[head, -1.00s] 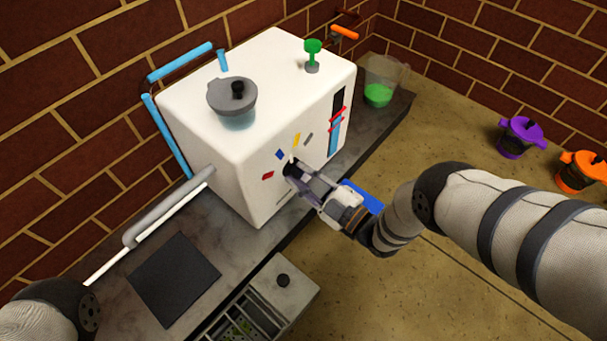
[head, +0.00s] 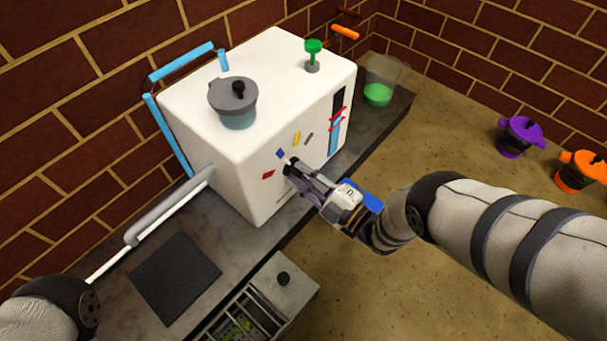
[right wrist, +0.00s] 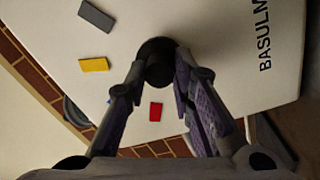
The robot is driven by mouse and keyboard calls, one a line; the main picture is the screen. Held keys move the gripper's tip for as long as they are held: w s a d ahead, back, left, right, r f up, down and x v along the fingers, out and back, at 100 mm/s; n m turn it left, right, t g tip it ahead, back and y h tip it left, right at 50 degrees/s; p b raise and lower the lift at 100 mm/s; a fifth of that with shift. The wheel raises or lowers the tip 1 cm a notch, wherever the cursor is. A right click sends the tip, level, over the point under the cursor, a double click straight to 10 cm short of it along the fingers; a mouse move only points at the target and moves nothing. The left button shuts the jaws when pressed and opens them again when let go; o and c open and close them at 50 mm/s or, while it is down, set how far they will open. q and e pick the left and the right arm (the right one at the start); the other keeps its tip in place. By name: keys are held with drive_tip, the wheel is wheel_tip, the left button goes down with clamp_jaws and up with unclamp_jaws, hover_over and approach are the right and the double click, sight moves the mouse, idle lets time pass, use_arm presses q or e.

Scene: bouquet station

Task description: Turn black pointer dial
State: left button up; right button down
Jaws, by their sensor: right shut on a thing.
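The black pointer dial (right wrist: 157,55) is on the front face of the white machine (head: 223,170). Coloured marks surround it: red (head: 268,175), blue (head: 280,153), yellow (head: 297,139) and grey (head: 308,139). In the right wrist view the blue mark is mostly hidden behind a finger. My right gripper (head: 291,169) is shut on the dial, and its fingertips (right wrist: 160,79) sit on either side of the knob. The dial's pointer is hard to make out. My left gripper is out of view; only part of my left arm shows at the lower left.
The machine stands on a dark counter (head: 112,248) with a black mat (head: 175,277) at left. A grey box with compartments (head: 285,300) is below. A clear jug of green liquid (head: 378,95) stands behind at right. Purple (head: 520,137) and orange (head: 580,172) containers are far right.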

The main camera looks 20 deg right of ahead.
drive_tip(key=c, duration=1.4)
unclamp_jaws()
drive_tip(key=shift+o, duration=0.2)
drive_tip(key=shift+d, duration=0.1)
drive_tip(key=v, duration=1.2)
